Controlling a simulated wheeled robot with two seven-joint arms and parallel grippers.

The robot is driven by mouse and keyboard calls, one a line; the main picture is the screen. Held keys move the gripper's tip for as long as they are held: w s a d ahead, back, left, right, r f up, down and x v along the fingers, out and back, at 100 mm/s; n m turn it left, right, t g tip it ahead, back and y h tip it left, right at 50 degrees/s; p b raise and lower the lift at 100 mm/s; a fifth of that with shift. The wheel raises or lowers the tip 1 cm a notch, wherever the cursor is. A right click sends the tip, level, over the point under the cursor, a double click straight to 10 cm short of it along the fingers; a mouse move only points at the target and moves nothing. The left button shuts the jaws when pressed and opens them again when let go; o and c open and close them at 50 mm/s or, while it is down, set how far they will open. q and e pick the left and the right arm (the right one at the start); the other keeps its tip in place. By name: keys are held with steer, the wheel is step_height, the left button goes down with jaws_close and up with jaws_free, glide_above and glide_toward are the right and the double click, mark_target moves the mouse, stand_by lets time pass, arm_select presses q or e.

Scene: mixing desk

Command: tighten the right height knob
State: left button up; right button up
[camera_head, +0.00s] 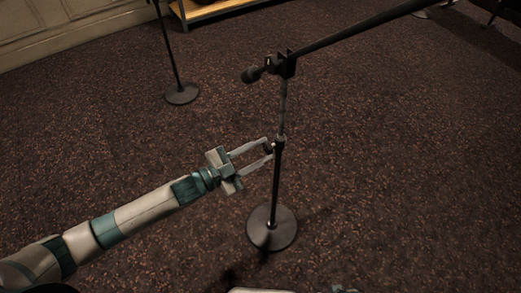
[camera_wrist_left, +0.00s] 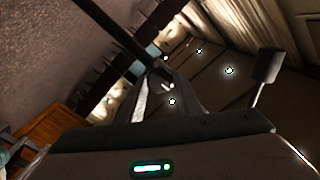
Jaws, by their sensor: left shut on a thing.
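A black microphone stand with a round base (camera_head: 272,229) stands upright in the middle of the head view. Its thin upper tube (camera_head: 283,105) enters a thicker lower tube (camera_head: 277,185) at a collar. The small dark height knob (camera_head: 268,149) sticks out to the left of this collar. My left gripper (camera_head: 268,147) reaches in from the left and is shut on the knob, its fingers mostly covering it. In the left wrist view the fingers (camera_wrist_left: 161,80) close in beside the dark pole (camera_wrist_left: 112,33); the knob is hard to make out there.
A boom arm (camera_head: 350,35) with a dark counterweight (camera_head: 251,75) crosses the stand's top. Another stand's round base (camera_head: 181,94) is farther back at left. A wooden edge (camera_head: 215,10) and a panelled wall (camera_head: 60,25) are behind. The carpet around the near stand is clear.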

steer(key=shift+s, duration=0.15)
stand_by(0.3)
arm_select(q)
steer(key=o, duration=1)
steer(key=shift+o, duration=0.2)
steer(key=shift+s+a, duration=0.1)
steer(key=shift+a, duration=0.05)
steer(key=shift+s+a+f, duration=0.1)
steer(key=shift+s+a, duration=0.2)
steer(key=shift+a, duration=0.1)
steer(key=b+v, duration=0.1)
steer(key=v, duration=1.5)
steer(key=shift+b, duration=0.4)
arm_select(e)
steer(key=r, duration=0.1)
steer(key=w+r, duration=0.1)
steer(key=r, duration=0.2)
steer(key=shift+w+a+r, duration=0.25)
steer(key=shift+w+a, duration=0.05)
steer(key=shift+w, duration=0.05)
steer(key=shift+s+f, duration=0.1)
steer(key=shift+s, duration=0.05)
